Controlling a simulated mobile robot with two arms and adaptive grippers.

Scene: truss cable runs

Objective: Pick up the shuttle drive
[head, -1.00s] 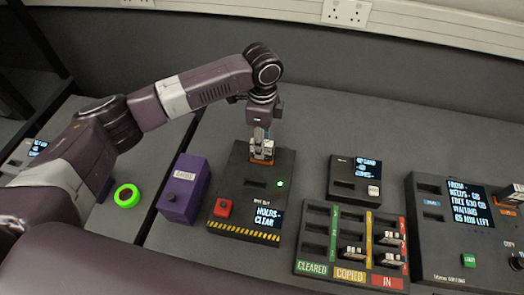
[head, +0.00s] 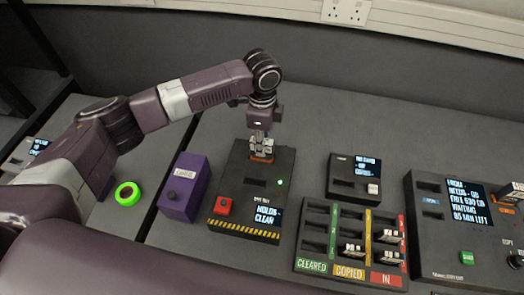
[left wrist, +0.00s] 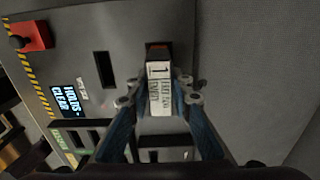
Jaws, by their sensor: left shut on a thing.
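The drive that I take as the shuttle drive is a small white-labelled block marked 1 (left wrist: 159,88). It also shows in the head view (head: 262,147), upright at the orange-edged slot of the dark wipe station (head: 236,190). My left gripper (head: 262,136) is over the station, fingers pointing down. In the left wrist view its blue fingers (left wrist: 160,100) close on the drive from both sides. Whether the drive's lower end is still in the slot I cannot tell. My right gripper is not in view.
A purple box (head: 184,188) and a green ring (head: 128,195) are left of the station. A sorting tray (head: 318,232) with several drives, a small reader (head: 355,178) and a large console (head: 440,240) are to the right. Bare grey table lies behind them.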

